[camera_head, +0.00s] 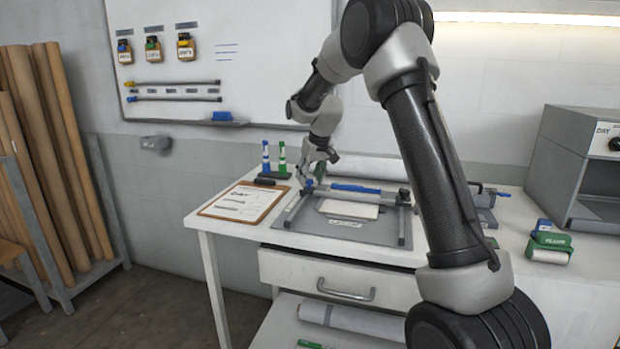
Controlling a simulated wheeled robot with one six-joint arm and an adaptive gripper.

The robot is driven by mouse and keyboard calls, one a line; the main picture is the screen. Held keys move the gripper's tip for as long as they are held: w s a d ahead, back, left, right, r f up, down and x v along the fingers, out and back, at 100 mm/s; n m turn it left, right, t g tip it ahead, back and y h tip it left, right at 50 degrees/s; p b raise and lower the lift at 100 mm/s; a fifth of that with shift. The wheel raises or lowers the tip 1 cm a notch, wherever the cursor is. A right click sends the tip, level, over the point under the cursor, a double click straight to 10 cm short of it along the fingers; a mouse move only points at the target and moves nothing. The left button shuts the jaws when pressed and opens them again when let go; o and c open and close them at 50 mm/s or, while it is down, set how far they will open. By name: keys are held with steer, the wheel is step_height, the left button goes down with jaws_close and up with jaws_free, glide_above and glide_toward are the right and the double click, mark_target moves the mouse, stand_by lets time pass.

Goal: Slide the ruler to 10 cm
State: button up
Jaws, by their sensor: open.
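A grey flat device (310,238) with raised side rails lies on the white table. A blue bar (355,188) spans its far part, and a pale block (347,209) rests in its middle. I cannot tell for sure which part is the ruler, and no scale marks can be read. My arm covers part of the device's right side.
A clipboard (212,209) lies left of the device, with a blue and green marker stand (275,182) behind it. A green roller tool (549,247) and a grey machine (560,150) are at right. A drawer (310,286) is below. A whiteboard (260,60) hangs behind.

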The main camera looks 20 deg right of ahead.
steer(key=v, duration=1.1)
steer(key=s+d+m, duration=0.1)
steer(key=s+d, duration=0.1)
steer(key=s, duration=1.9)
steer(key=s+d, duration=0.1)
steer(key=s, duration=2.1)
steer(key=shift+d+f+m+h, duration=0.2)
steer(key=shift+d+m+h, duration=0.1)
steer(key=shift+d+m, duration=0.1)
